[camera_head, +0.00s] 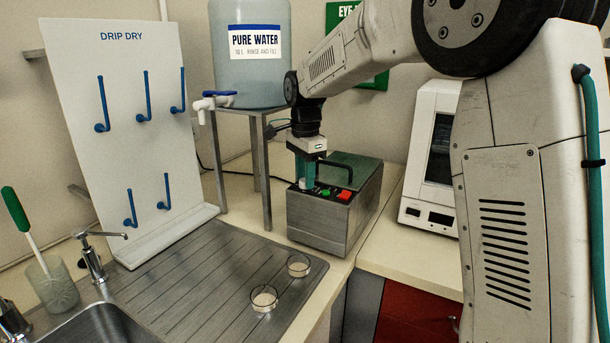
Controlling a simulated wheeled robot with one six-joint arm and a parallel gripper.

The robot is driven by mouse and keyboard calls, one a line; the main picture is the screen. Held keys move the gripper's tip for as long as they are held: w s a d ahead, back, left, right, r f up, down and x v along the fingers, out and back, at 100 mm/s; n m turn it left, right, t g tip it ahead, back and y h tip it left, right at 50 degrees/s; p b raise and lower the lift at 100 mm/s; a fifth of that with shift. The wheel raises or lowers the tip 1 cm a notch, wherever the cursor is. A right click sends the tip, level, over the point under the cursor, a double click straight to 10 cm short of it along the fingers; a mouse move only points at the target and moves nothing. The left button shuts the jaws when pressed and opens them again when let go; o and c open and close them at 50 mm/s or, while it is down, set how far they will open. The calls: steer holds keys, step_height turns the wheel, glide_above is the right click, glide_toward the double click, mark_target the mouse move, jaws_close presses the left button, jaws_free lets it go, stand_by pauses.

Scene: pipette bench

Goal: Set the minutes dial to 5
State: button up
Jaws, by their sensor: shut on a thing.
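A grey metal bench device (325,219) with a green top panel and a carry handle stands on the counter beside the drainer. On its top front edge are a green button (325,191) and a red switch (344,196). My gripper (303,184) points down at the left end of this panel, its teal fingers shut on a small pale knob (302,184). The knob appears to be the minutes dial; the fingers hide most of it. Its marks and setting are too small to read.
A white instrument (430,160) stands to the right. Two glass dishes (264,299) (298,266) sit on the ridged drainer (190,290). A drip-dry pegboard (125,120) and a sink are left.

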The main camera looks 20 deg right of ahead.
steer(key=m, duration=0.6)
steer(key=shift+r, duration=0.1)
steer(key=m, duration=0.6)
steer(key=shift+m, duration=0.3)
stand_by(0.3)
steer(key=o, duration=1)
steer(key=shift+c, duration=0.2)
steer(key=shift+d, duration=0.1)
